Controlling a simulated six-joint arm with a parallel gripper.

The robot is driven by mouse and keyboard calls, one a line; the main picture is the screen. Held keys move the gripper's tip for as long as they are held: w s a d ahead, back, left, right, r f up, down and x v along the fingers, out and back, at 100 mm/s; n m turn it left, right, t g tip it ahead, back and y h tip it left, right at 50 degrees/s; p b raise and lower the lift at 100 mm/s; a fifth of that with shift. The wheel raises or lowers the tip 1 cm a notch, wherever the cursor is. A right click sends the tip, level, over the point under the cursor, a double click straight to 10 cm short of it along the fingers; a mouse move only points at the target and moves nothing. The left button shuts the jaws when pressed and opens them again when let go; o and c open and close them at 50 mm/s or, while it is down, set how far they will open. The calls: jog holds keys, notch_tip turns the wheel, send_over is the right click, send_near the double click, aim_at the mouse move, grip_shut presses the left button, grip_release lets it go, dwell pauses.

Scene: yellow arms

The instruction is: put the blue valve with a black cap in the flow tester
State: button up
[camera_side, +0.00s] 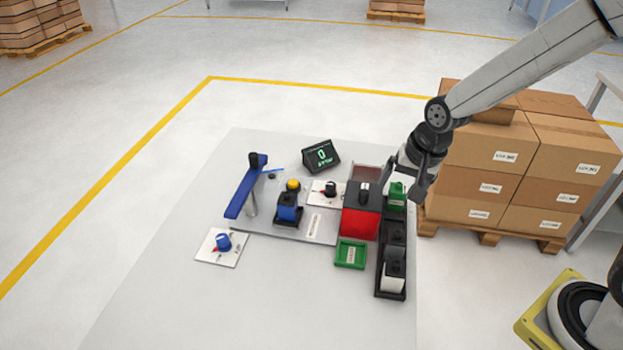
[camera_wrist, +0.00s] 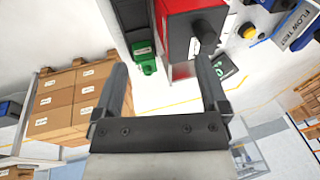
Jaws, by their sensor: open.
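A blue valve with a black cap (camera_side: 289,213) sits upright in a black holder on the grey plate of the flow tester (camera_side: 316,227). The tester has a blue overhead arm (camera_side: 243,192) and a yellow button (camera_side: 293,184). In the wrist view, the FLOW TEST label (camera_wrist: 296,22) shows at the top right. My gripper (camera_side: 421,188) is at the right of the bench, beside the green valve (camera_side: 397,193) in the black rack, well away from the blue valve. In the wrist view, my gripper (camera_wrist: 163,72) is open with nothing between its fingers.
The black rack (camera_side: 382,279) also holds a white block with a dark top (camera_side: 393,284). A red box (camera_side: 360,224), a green tray (camera_side: 351,254) and a display (camera_side: 321,157) stand nearby. The front left bench is clear.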

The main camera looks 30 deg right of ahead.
jog(key=s+d+n, duration=0.3)
jog(key=s+n, duration=0.5)
jog(key=shift+s+d+f+n+h, duration=0.3)
jog(key=shift+s+f+h, duration=0.05)
jog(key=shift+f+h, duration=0.05)
jog(key=shift+c, duration=0.2)
